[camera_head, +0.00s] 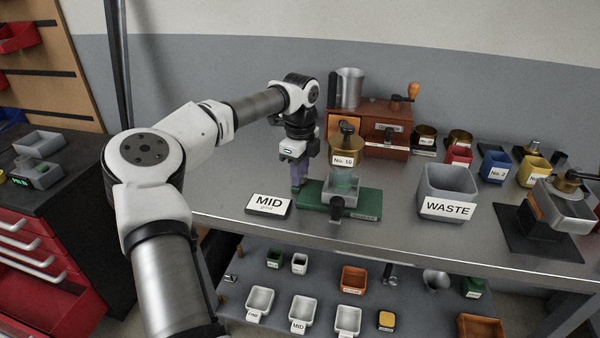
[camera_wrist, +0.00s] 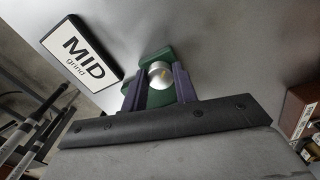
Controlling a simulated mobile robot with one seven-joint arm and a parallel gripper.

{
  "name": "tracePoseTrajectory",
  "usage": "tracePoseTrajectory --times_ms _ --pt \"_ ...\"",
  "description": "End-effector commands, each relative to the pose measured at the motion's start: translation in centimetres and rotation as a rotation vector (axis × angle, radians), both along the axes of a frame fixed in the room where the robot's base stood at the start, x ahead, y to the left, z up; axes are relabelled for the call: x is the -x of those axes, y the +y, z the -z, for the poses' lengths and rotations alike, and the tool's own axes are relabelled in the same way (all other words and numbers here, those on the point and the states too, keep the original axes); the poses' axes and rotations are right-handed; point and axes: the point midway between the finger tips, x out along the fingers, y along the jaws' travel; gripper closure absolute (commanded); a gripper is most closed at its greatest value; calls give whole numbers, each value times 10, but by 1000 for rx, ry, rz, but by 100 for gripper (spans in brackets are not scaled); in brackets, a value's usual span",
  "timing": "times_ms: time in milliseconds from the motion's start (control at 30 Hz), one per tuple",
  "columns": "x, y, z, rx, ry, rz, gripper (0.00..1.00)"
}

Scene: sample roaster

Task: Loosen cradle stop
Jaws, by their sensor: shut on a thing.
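A black knob (camera_head: 337,206) sticks out at the front of the base. My gripper (camera_head: 297,184) points down at the left end of the base, its purple fingers beside the cradle. In the wrist view my gripper (camera_wrist: 157,88) has its fingers on both sides of a round silver knob (camera_wrist: 160,73) at the green part, and is shut on it. The head view hides this knob behind the fingers.
The MID sign (camera_head: 269,206) lies close left of my gripper. The wooden grinder (camera_head: 385,132) stands behind the cradle. The grey WASTE bin (camera_head: 447,188) stands to the right, with small coloured cups beyond. Bare bench lies in front.

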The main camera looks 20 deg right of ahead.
Motion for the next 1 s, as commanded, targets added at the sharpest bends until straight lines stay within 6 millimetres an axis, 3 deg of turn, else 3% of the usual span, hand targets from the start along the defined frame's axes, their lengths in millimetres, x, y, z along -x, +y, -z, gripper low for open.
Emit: tracePoseTrajectory --times_ms 400,967,1000 --pt "-1 0 -1 1 -4 -193 94" --pt "-1 0 -1 1 -4 -221 94" --pt "-1 0 -1 1 -4 -220 68"
